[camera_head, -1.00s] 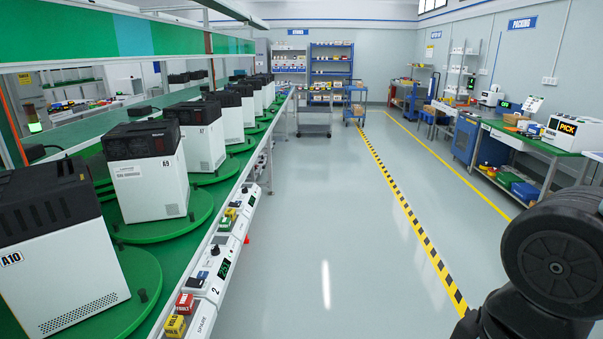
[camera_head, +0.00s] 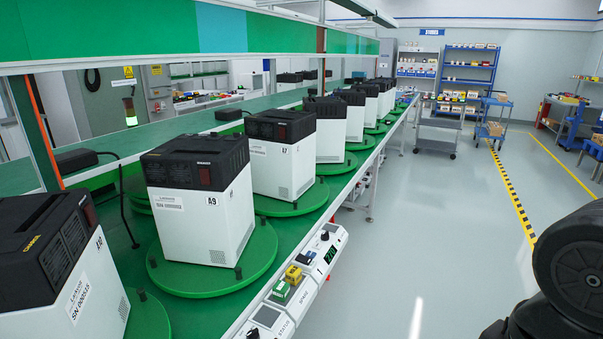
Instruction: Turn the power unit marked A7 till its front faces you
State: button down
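A row of white power units with black tops stands on round green turntables along the green bench in the head view. The third unit from the front (camera_head: 283,165) has a small label that seems to end in 7; its first letter is unclear. It stands on its own turntable (camera_head: 309,200), behind the unit marked A9 (camera_head: 205,225). Its face with the label and a dark red switch is partly toward me; its other side faces the aisle. Labels farther back are too small to read. My gripper is out of view; only a black part of my arm shows at lower right.
A nearer unit (camera_head: 58,270) stands at the left edge. The grey aisle floor (camera_head: 440,235) is clear. A trolley (camera_head: 437,138) and blue shelves (camera_head: 467,85) stand at the far end.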

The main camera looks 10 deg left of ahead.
aim_at(318, 194)
jog(key=i+l+u, duration=0.35)
jog(key=u, duration=0.15)
jog(key=i+l+u, duration=0.75)
jog(key=l+u, duration=0.2)
jog(key=l, duration=0.35)
jog(key=i+l, duration=0.2)
jog(key=i, duration=0.45)
jog(key=i+l, duration=0.15)
jog(key=i, duration=0.55)
jog(key=l+z, duration=0.05)
